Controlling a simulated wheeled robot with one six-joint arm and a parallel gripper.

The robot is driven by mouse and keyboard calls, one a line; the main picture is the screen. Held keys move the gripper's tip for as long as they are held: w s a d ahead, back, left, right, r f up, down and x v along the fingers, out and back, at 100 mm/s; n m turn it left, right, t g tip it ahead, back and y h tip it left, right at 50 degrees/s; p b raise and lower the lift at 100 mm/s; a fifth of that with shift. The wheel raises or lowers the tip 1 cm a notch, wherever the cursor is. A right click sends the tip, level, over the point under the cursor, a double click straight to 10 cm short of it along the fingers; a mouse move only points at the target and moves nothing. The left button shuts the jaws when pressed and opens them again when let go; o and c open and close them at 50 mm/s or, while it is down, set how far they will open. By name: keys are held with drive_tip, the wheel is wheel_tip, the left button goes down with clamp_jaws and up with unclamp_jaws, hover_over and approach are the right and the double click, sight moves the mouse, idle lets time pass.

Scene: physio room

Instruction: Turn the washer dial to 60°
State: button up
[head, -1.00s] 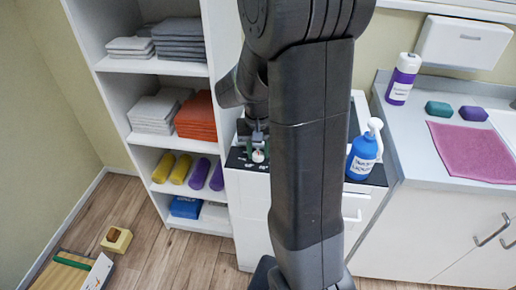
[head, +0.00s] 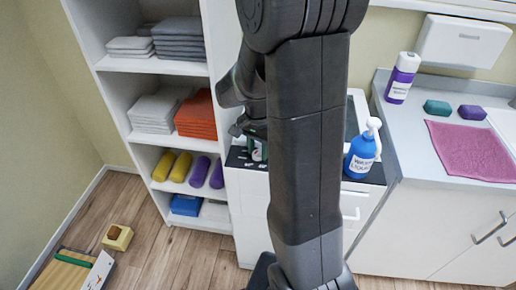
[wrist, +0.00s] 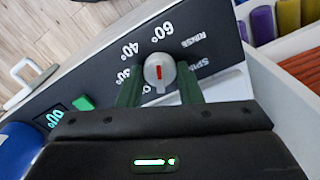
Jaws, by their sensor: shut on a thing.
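The washer dial (wrist: 159,68) is a round grey knob with a red mark, on the dark control panel (wrist: 110,75) in the wrist view. Labels 60° and 40° lie up and left of it, another number left, RINSE and SPIN to the right. The wrist view shows them upside down. I cannot tell which label the red mark points at. My gripper (wrist: 160,82) is shut on the dial, one green finger on each side.
A white shelf unit (head: 150,68) with towels and rolls stands close on the left. The panel has a green button (wrist: 82,103) and lit display (wrist: 55,118).

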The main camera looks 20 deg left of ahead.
sight(258, 150)
idle(0.4)
drive_tip(key=o, duration=1)
drive_tip(key=shift+r, duration=0.1)
wheel_tip(258, 150, up, 14)
drive_tip(key=shift+f+p, duration=0.15)
drive_tip(key=shift+p, duration=0.4)
drive_tip(key=shift+f, duration=0.15)
wheel_tip(258, 150, down, 14)
drive_tip(key=shift+r+b, duration=0.1)
drive_tip(key=shift+b, duration=0.5)
drive_tip(key=shift+r, duration=0.1)
